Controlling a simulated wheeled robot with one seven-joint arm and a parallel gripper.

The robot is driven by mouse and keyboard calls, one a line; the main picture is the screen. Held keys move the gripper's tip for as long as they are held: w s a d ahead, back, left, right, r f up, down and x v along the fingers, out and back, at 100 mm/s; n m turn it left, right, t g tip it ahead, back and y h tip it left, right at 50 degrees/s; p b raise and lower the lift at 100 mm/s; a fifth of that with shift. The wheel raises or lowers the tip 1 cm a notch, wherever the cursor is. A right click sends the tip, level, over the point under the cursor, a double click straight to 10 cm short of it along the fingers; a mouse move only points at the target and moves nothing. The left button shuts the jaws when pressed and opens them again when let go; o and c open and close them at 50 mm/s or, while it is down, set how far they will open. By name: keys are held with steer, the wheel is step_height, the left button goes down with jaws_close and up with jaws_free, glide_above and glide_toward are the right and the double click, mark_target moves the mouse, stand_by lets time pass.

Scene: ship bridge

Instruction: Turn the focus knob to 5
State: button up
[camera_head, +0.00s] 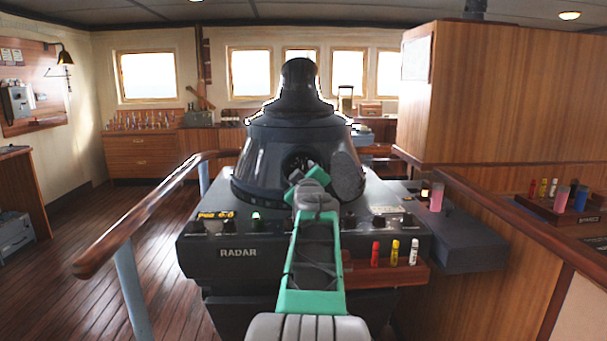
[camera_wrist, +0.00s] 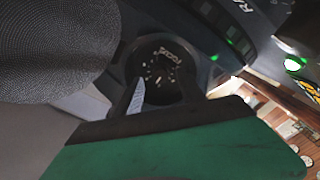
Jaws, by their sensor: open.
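The dark radar unit (camera_head: 270,140) stands on the console marked RADAR in the head view. In the wrist view, a round black dial (camera_wrist: 160,62) with small white marks and lettering appears to be the focus knob's face; I cannot read its setting. My gripper (camera_head: 306,174) is in front of the radar unit's dark housing and covers part of it in the head view. In the wrist view my gripper (camera_wrist: 158,84) is open, its dark fingers on either side of the dial's lower part. I cannot tell whether they touch a knob.
A wooden handrail (camera_head: 140,215) runs along the left. A grey rounded pad (camera_head: 347,176) is right of the gripper.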

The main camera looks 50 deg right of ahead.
steer(key=shift+v, duration=2.4)
